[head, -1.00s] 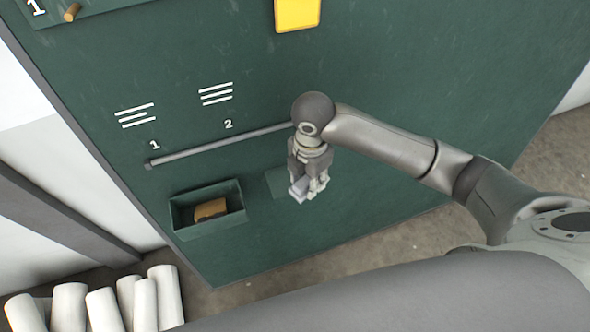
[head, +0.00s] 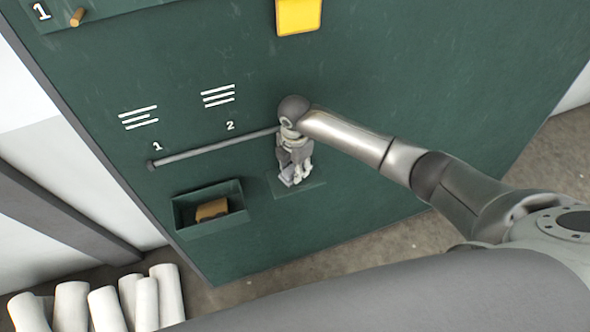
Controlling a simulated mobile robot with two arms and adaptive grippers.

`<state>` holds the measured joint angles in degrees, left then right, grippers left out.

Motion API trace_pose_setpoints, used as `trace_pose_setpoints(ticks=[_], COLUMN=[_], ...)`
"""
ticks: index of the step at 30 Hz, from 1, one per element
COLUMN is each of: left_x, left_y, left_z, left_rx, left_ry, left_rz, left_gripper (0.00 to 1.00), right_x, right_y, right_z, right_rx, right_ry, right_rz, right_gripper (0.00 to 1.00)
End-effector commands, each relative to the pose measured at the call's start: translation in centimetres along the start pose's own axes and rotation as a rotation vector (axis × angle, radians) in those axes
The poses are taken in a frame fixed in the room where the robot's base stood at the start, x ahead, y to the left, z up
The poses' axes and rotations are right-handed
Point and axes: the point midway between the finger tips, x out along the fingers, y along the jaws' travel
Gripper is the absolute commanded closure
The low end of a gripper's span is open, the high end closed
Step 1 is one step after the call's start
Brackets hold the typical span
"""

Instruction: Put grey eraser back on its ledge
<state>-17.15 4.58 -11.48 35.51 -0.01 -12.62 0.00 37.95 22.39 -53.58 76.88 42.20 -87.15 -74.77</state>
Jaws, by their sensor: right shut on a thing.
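The grey eraser (head: 287,178) is a small light-grey block between the fingers of my right gripper (head: 295,175). My right gripper is shut on it and points down. The ledge (head: 312,190) is a small flat green shelf on the green board, to the right of the green box. The eraser appears over the ledge in the picture; I cannot tell whether it touches it. The gripper hides part of the ledge and most of the eraser. My left gripper is not in view.
A green box (head: 178,213) holding a brown block (head: 212,209) is left of the ledge. A grey rail (head: 210,147) runs above, under labels 1 and 2. A yellow item (head: 298,14) hangs at the top. White rolls (head: 72,305) stand at lower left.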

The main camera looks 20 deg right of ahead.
Motion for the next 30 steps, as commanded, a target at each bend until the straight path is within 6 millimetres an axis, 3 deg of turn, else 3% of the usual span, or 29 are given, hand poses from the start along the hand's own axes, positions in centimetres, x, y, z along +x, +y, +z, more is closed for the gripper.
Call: trace_pose_setpoints(ticks=[6, 17, 18, 22, 30], left_x=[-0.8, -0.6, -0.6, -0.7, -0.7], left_y=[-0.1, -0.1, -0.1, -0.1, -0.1], left_z=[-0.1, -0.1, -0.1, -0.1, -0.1], left_rx=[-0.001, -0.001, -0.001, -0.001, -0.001], left_ry=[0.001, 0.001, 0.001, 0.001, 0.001], left_rz=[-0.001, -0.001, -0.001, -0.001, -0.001], left_gripper=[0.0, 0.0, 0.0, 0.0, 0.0], right_x=[2.1, 2.5, 2.5, 2.5, 2.5], right_y=[-0.2, -0.2, -0.2, -0.2, -0.2], right_z=[-0.1, -0.1, -0.1, -0.1, -0.1], right_rx=[0.0, 0.0, 0.0, 0.0, 0.0], right_ry=[0.0, 0.0, 0.0, 0.0, 0.0], right_rz=[-0.004, -0.003, -0.003, -0.003, -0.003], right_gripper=[0.8, 0.8, 0.59, 0.42, 0.4])
